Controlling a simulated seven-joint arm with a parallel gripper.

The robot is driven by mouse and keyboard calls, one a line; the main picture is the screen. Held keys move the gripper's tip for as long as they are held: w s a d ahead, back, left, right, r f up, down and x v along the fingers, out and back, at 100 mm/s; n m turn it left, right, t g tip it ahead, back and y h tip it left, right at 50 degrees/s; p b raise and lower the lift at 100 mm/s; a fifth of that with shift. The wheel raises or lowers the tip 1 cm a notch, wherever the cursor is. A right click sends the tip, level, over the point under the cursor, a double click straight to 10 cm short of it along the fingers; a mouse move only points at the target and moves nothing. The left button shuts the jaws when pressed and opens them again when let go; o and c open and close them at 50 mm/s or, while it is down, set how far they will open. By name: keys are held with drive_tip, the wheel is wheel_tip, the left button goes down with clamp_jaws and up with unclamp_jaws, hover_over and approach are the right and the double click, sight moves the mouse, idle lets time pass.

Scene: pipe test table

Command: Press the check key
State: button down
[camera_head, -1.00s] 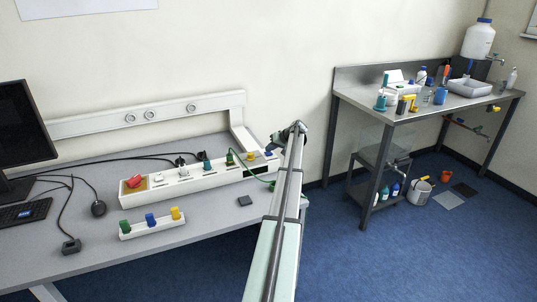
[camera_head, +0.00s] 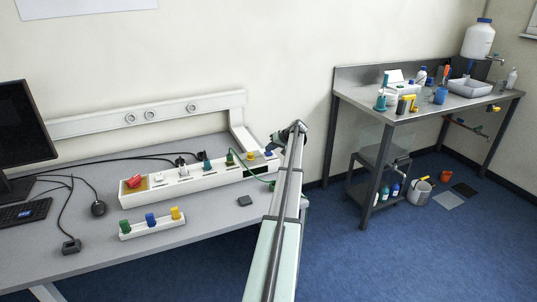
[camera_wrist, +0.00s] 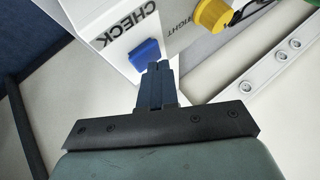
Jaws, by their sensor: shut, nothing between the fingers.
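The blue check key (camera_wrist: 145,54) sits on the white panel under the printed word CHECK in the wrist view. In the head view the blue key (camera_head: 268,154) is at the right end of the long white box (camera_head: 215,179). My gripper (camera_wrist: 159,66) is shut and empty, its fingertips at the edge of the blue key in the wrist view. I cannot tell whether they touch it. In the head view my gripper (camera_head: 276,143) is small and dark, just above the box's right end, partly merged with my arm.
A small white block (camera_head: 151,224) with green, blue and yellow plugs lies on the desk in front. A wall rail (camera_head: 150,115) runs behind.

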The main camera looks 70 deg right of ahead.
sight(270, 153)
drive_tip(key=shift+r, duration=0.55)
drive_tip(key=shift+r, duration=0.15)
drive_tip(key=shift+r, duration=2.4)
